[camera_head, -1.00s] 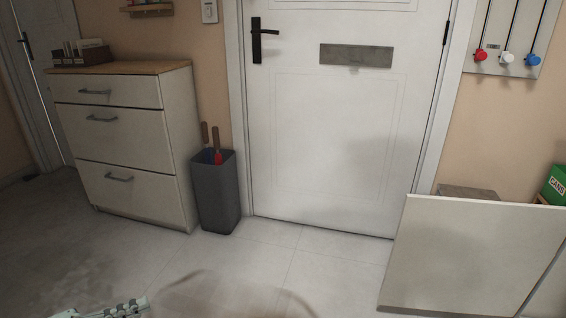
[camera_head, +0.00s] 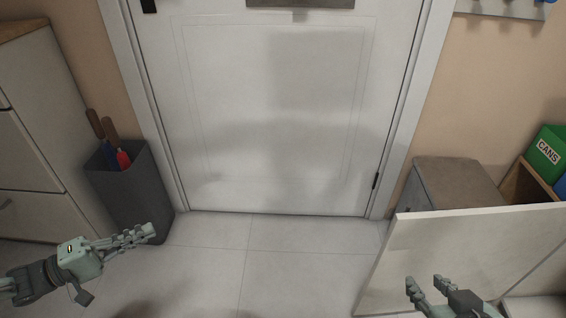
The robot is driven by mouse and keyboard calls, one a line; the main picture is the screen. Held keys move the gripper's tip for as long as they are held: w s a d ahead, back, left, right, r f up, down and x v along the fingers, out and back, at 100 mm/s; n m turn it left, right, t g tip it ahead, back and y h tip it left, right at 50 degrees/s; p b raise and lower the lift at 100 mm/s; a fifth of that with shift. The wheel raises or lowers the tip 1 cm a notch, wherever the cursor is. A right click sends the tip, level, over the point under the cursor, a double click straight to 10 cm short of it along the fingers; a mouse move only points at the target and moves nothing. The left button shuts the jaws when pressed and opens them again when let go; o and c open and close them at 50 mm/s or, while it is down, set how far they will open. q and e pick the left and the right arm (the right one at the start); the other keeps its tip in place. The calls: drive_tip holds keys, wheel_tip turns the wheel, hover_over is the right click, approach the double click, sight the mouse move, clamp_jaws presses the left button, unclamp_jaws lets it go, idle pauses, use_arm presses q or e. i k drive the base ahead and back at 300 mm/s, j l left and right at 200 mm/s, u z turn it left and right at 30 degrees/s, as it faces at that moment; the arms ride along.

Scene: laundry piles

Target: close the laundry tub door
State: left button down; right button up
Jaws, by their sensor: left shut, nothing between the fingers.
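A broad white panel (camera_head: 455,253), which looks like the laundry tub door, stands swung open at the lower right. Its top edge slants across the picture and its lower part is cut off by the frame. My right gripper (camera_head: 426,281) is in front of this panel at the bottom edge, its fingers apart with nothing between them. I cannot tell whether it touches the panel. My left gripper (camera_head: 150,231) is shut and empty at the lower left, above the floor and in front of the dark bin, well away from the panel.
A dark grey bin (camera_head: 130,195) with handled tools stands beside a white drawer cabinet (camera_head: 35,110) at left. A closed white house door (camera_head: 275,120) fills the back. A grey box (camera_head: 455,187) and green cans bin (camera_head: 546,152) sit behind the panel. The middle floor (camera_head: 270,265) is clear.

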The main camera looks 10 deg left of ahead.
sight(486, 252)
drive_tip(key=i+j+z, duration=0.1)
drive_tip(key=z, duration=0.3)
drive_tip(key=j+z, duration=0.15)
drive_tip(key=z, duration=0.2)
drive_tip(key=i+j+z, duration=0.15)
drive_tip(key=z, duration=0.25)
drive_tip(key=j+z, duration=0.2)
drive_tip(key=z, duration=0.15)
